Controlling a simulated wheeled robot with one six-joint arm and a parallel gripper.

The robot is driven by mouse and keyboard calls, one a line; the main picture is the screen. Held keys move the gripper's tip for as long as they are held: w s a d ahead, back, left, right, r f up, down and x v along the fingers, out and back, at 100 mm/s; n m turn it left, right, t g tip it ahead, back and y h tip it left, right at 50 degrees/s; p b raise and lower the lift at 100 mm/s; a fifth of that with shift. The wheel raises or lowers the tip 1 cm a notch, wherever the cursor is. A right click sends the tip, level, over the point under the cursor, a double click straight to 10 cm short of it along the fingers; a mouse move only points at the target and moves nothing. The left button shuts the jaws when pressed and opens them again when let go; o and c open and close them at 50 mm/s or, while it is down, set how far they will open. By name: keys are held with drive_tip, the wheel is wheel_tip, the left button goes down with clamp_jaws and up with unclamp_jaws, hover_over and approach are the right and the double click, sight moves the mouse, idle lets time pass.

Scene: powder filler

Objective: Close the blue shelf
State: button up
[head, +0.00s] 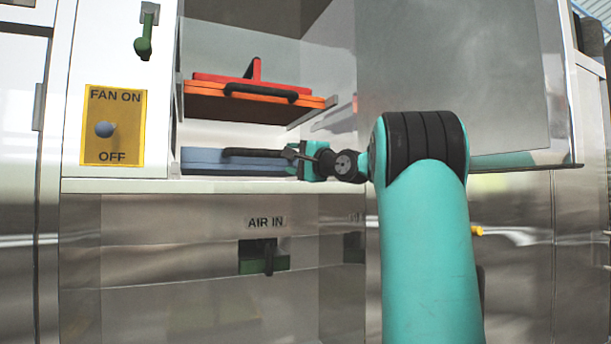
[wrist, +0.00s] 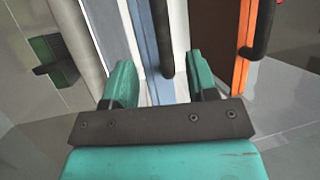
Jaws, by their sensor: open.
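The blue shelf (head: 205,161) is a flat drawer at the bottom of the open cabinet, with a dark bar handle (head: 245,152) along its front. My gripper (head: 296,156) is at the right end of this shelf, close to the handle. In the wrist view, the blue shelf (wrist: 182,50) appears as an upright strip beyond the fingers, and its dark handle (wrist: 163,45) ends in the gap between them. My gripper (wrist: 160,80) is open around the line of the handle. I cannot tell whether a finger touches it.
An orange shelf (head: 215,91) with a black handle and a red piece on top sits above the blue one. A white ledge (head: 130,186) runs below. A yellow fan panel (head: 113,125) is at left, a green AIR IN lever (head: 269,262) below.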

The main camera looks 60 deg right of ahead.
drive_tip(key=b+v, duration=0.1)
drive_tip(key=v, duration=0.3)
idle(0.5)
drive_tip(key=w+a+f+n+g+y, duration=0.35)
drive_tip(key=a+f, duration=0.35)
drive_tip(key=a, duration=0.4)
drive_tip(key=w+a+f+n+g+y, duration=0.25)
drive_tip(key=w+a+f+n, duration=0.3)
drive_tip(key=a, duration=0.55)
drive_tip(key=s+a+f+n+g+y, duration=0.2)
drive_tip(key=s+a+f+n+g, duration=0.1)
drive_tip(key=a+f, duration=0.65)
drive_tip(key=s+a+f+n+g+y, duration=0.1)
drive_tip(key=s+a+f+n+g, duration=0.6)
drive_tip(key=s+a, duration=0.6)
drive_tip(key=s+a+f+n+g+h, duration=0.1)
drive_tip(key=s+a+f+n+g, duration=0.2)
drive_tip(key=s+f+n, duration=0.3)
drive_tip(key=s+f, duration=0.2)
drive_tip(key=s, duration=0.3)
drive_tip(key=shift+s+a+n+g+h, duration=0.2)
drive_tip(key=shift+s+n+g+h, duration=0.1)
drive_tip(key=shift+s+n+g, duration=0.1)
